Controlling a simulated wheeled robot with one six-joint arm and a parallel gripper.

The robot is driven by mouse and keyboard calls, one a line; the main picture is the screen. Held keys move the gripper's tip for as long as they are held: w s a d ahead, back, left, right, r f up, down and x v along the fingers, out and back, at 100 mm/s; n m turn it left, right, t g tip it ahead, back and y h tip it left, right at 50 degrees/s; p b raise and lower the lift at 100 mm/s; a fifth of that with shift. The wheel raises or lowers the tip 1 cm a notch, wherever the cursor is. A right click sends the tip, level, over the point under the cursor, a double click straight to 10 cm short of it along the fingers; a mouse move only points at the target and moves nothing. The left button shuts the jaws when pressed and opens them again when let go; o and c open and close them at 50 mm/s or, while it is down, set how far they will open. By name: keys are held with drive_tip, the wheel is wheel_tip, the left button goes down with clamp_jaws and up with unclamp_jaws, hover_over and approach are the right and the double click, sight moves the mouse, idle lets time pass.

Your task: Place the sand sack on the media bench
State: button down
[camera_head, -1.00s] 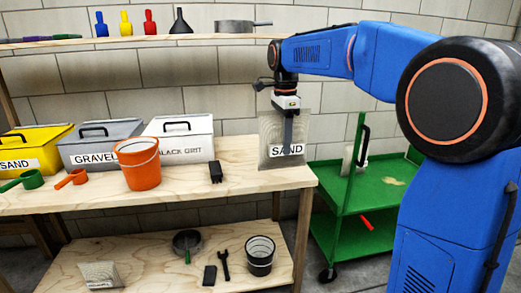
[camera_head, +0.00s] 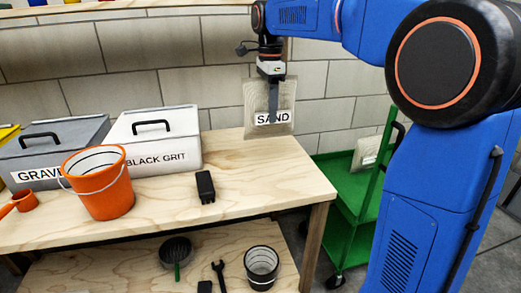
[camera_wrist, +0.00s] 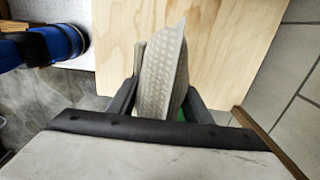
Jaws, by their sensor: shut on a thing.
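The sand sack (camera_head: 269,105), a clear bag of pale sand with a SAND label, hangs upright from my gripper (camera_head: 271,76). It is at the right end of the media bench (camera_head: 245,175), a light wooden bench. In the wrist view the sack (camera_wrist: 163,75) sits between the two dark fingers of my gripper (camera_wrist: 158,95), with the pale bench top (camera_wrist: 225,45) below and beyond it. I cannot tell whether the sack's bottom touches the bench top.
An orange bucket (camera_head: 98,190), a small black block (camera_head: 205,187) and a black grit box (camera_head: 152,140) stand on the bench left of the sack. A grey gravel box (camera_head: 50,150) is further left. A green cart (camera_head: 352,185) with another bag (camera_head: 371,155) stands right. Bench space near the right end is clear.

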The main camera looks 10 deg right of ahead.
sight(268, 136)
drive_tip(key=shift+w+f, duration=0.3)
drive_tip(key=shift+f, duration=4.65)
drive_tip(key=c, duration=0.9)
unclamp_jaws()
drive_tip(key=shift+f, duration=0.15)
wheel_tip(268, 136, up, 12)
drive_tip(key=shift+r, duration=0.15)
